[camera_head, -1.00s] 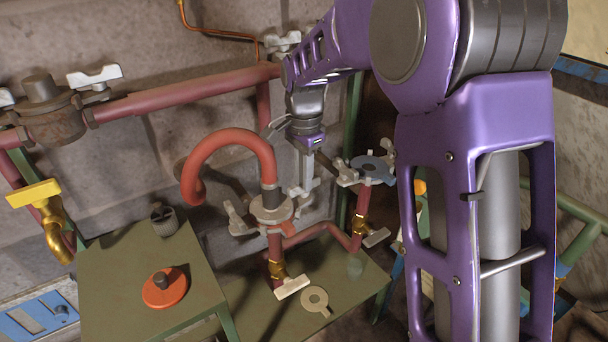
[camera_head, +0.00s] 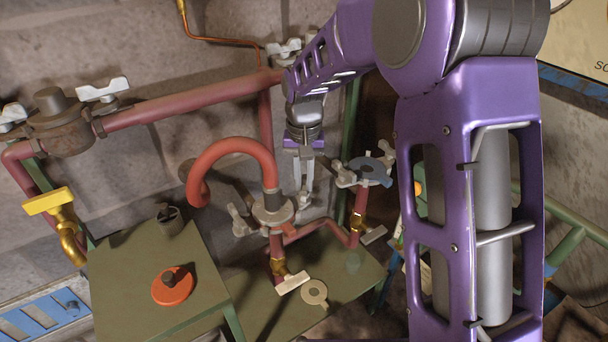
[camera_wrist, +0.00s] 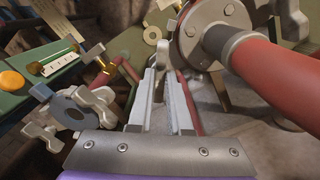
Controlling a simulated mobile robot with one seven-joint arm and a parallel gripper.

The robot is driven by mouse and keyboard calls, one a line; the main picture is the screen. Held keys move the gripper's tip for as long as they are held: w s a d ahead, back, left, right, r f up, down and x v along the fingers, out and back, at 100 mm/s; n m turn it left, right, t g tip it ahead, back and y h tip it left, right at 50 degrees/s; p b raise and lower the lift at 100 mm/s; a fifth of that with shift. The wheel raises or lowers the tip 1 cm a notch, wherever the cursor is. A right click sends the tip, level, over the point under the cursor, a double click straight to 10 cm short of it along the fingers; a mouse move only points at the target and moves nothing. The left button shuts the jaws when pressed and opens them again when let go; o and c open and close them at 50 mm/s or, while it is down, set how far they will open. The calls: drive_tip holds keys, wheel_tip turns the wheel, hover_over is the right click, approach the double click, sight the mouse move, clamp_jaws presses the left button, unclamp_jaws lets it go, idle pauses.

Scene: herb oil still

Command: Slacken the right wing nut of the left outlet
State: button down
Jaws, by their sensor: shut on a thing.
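The left outlet (camera_head: 273,210) is a grey round flange under a thick red bent hose. It shows in the wrist view (camera_wrist: 217,32) at upper right, with the hose running right. A pale wing nut (camera_head: 238,220) sits on its left side. My gripper (camera_head: 304,192) is at the flange's right side, pointing down, with its fingers close together. In the wrist view my gripper (camera_wrist: 160,72) is shut on the right wing nut (camera_wrist: 163,50), a pale piece at the fingertips beside the flange. The fingers hide much of that nut, so its angle is unclear.
The right outlet, with a blue-grey disc (camera_head: 370,171) and pale wing nuts, stands close to the right of my gripper. Below are brass valves with pale handles (camera_head: 292,283) and a loose pale ring (camera_head: 314,292) on the green bench.

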sight(304, 184)
drive_tip(key=n+p, duration=0.1)
drive_tip(key=n, duration=0.2)
drive_tip(key=shift+r+n, duration=0.15)
drive_tip(key=shift+n, duration=0.15)
drive_tip(key=shift+n+p, duration=0.65)
drive_tip(key=shift+n, duration=1.25)
drive_tip(key=c, duration=0.8)
unclamp_jaws()
drive_tip(key=shift+c, duration=0.2)
wheel_tip(304, 184, up, 17)
drive_tip(key=p, duration=0.1)
drive_tip(key=shift+p, duration=0.4)
drive_tip(key=shift+r, duration=0.1)
